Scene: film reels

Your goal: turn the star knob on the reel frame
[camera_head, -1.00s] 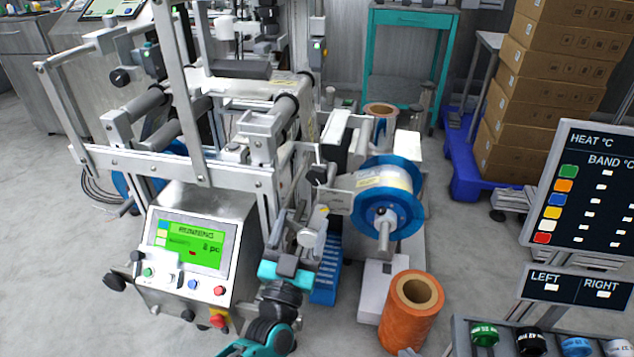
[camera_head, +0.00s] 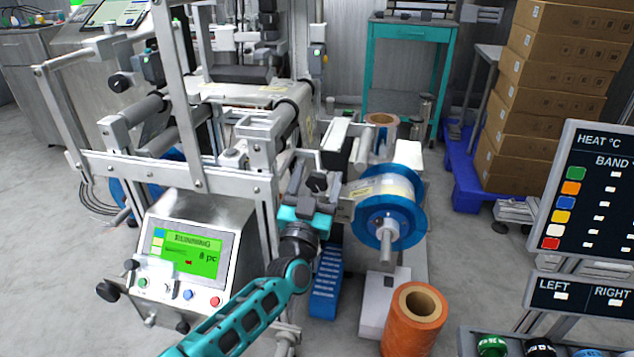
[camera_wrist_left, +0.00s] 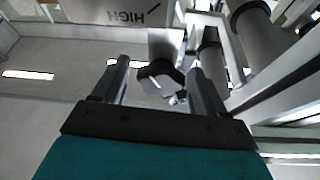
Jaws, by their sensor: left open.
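The star knob (camera_head: 317,182) is a small black lobed knob on the reel frame, left of the blue-flanged reel (camera_head: 388,212). My left gripper (camera_head: 313,190) reaches up to it from below in the head view, and its fingers partly hide it. In the left wrist view, the dark knob (camera_wrist_left: 160,78) lies between the tips of the two open fingers of the gripper (camera_wrist_left: 157,72). Gaps show on both sides of the knob, so the fingers do not appear to press on it. My right gripper is not in view.
A machine with a green control screen (camera_head: 187,253) stands left of my arm. An orange roll (camera_head: 412,325) stands at front right, near a blue step-like piece (camera_head: 326,285). Metal rails run close beside the fingers in the wrist view. Cardboard boxes (camera_head: 550,100) are stacked at the back right.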

